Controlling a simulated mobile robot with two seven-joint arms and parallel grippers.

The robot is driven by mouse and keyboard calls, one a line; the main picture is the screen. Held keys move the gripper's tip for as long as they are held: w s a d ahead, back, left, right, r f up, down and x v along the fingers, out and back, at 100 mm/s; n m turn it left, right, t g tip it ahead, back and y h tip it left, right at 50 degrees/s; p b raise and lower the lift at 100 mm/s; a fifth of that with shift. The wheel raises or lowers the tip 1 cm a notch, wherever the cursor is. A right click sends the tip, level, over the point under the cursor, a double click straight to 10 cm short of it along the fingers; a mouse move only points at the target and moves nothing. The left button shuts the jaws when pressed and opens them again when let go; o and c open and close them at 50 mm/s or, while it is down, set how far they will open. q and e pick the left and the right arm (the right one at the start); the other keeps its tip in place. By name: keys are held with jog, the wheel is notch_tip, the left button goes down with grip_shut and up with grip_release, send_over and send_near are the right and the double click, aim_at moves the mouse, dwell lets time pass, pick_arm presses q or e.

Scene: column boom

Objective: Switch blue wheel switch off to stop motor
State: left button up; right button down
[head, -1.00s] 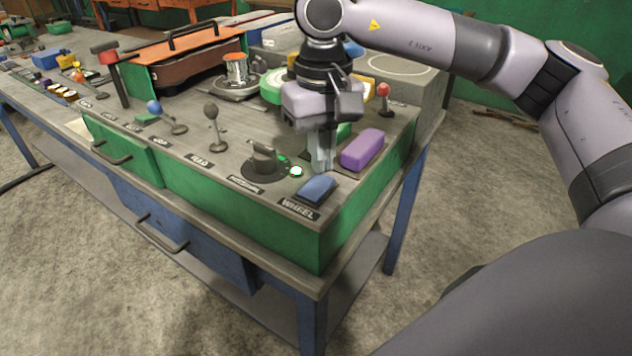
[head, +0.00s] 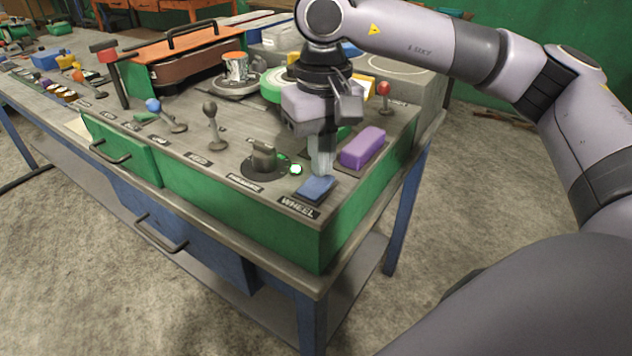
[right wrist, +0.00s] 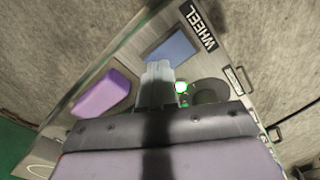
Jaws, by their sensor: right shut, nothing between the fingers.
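The blue wheel switch (head: 316,187) is a rocker near the front corner of the green-sided panel, behind its WHEEL label (head: 297,208). My right gripper (head: 321,174) points down with its fingers shut and empty, at the rear edge of the switch. The fingertips appear to touch it or hover just over it. In the right wrist view the shut fingertips (right wrist: 158,68) overlap the near edge of the blue switch (right wrist: 173,47). A small green light (head: 296,169) glows beside the switch. My left gripper is not in view.
A purple rocker (head: 362,148) stands just right of my right gripper. A dark rotary knob (head: 264,158) is to the left, with several levers beyond it. A red-knobbed lever (head: 384,90) stands behind. The floor in front is clear.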

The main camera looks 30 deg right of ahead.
jog(key=shift+f+b, duration=0.35)
jog(key=shift+f, duration=0.15)
jog(key=shift+r, duration=0.15)
jog(key=shift+r+p, duration=2.5)
jog(key=shift+r, duration=0.95)
